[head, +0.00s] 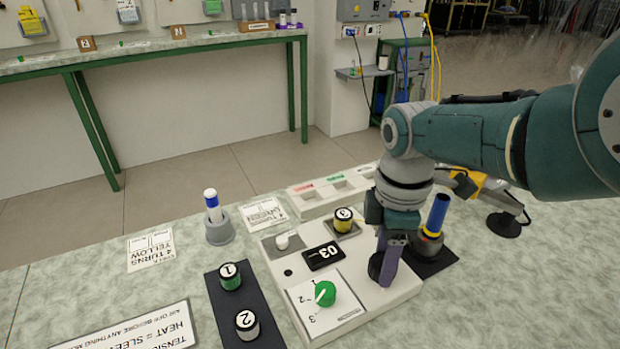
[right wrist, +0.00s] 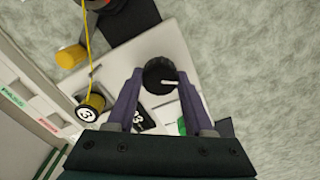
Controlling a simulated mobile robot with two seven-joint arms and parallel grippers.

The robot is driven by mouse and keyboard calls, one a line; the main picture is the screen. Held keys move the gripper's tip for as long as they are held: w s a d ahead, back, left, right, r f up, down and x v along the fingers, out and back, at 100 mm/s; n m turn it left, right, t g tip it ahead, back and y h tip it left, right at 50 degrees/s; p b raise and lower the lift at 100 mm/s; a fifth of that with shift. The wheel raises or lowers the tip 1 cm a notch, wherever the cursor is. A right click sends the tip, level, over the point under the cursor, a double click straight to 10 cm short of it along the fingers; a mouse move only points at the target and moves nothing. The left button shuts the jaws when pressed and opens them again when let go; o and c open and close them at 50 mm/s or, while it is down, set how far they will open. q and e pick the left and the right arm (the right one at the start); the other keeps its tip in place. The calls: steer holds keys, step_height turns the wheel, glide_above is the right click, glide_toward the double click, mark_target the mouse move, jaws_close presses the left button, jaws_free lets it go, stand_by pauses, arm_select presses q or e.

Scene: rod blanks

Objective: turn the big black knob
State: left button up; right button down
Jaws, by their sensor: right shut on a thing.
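The big black knob (head: 376,266) sits on the right part of a white panel (head: 385,299), partly hidden behind my gripper. In the right wrist view the knob (right wrist: 157,72) is round and black with a white pointer line. My right gripper (head: 387,272) points down at it from above. Its two purple fingers (right wrist: 158,78) stand on either side of the knob and are shut on it. My left gripper is not in either view.
The panel also carries a green knob (head: 325,293), a black "03" display (head: 323,256) and a yellow spool (head: 344,220). Spools 1 (head: 230,277) and 2 (head: 247,325) stand on a dark mat. A blue rod stands in a holder (head: 428,243) close to my right gripper.

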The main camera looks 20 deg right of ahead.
stand_by(0.5)
steer(key=shift+c, duration=1.4)
jaws_free()
steer(key=shift+r, duration=0.15)
step_height(320, 180, up, 10)
steer(key=p, duration=0.8)
steer(key=shift+f, duration=0.2)
